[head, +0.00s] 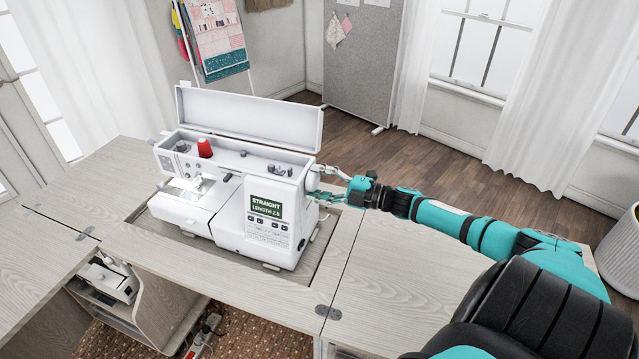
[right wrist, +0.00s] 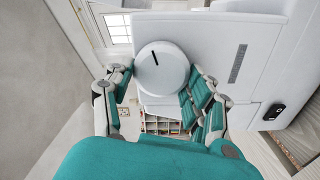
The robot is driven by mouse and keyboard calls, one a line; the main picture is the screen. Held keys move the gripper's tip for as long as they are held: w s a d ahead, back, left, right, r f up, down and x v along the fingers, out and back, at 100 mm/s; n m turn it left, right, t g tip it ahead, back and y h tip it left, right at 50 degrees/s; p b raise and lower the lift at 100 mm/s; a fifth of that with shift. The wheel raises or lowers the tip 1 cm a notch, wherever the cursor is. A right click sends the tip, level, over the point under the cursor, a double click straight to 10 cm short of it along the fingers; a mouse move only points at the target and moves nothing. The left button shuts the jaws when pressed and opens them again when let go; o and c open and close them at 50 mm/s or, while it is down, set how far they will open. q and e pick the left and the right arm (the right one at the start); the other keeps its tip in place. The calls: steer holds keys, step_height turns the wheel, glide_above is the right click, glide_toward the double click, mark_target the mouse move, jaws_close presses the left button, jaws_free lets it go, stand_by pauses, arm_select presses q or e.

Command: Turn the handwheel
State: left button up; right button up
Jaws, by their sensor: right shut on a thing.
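The white sewing machine (head: 240,185) stands on the cabinet top with its lid raised and a red spool (head: 205,147) on top. In the head view the handwheel (head: 311,181) is at the machine's right end, partly hidden by fingers. My right gripper (head: 326,184) is shut around the wheel, with fingers on both sides of it; it also shows in the right wrist view (right wrist: 158,88). My left gripper is not in view.
The wooden cabinet top (head: 395,275) is clear to the right and front of the machine. Another machine (head: 110,277) sits in an open compartment below left. A grey board (head: 362,60) and white curtains (head: 545,90) stand behind.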

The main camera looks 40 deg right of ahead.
steer(key=n, duration=0.1)
steer(key=n+b, duration=0.1)
steer(key=n, duration=0.1)
steer(key=shift+f+n, duration=0.25)
steer(key=shift+n, duration=0.15)
steer(key=n+b, duration=0.2)
steer(key=n, duration=0.1)
steer(key=shift+f+n+b, duration=0.2)
steer(key=shift+n+b, duration=0.1)
steer(key=n+b, duration=0.2)
steer(key=n, duration=0.1)
steer(key=shift+f+n+b, duration=0.1)
steer(key=shift+n+b, duration=0.2)
steer(key=shift+b, duration=0.1)
steer(key=shift+n+b, duration=1.35)
steer(key=shift+n, duration=0.35)
steer(key=o, duration=1.2)
steer(key=shift+c, duration=0.2)
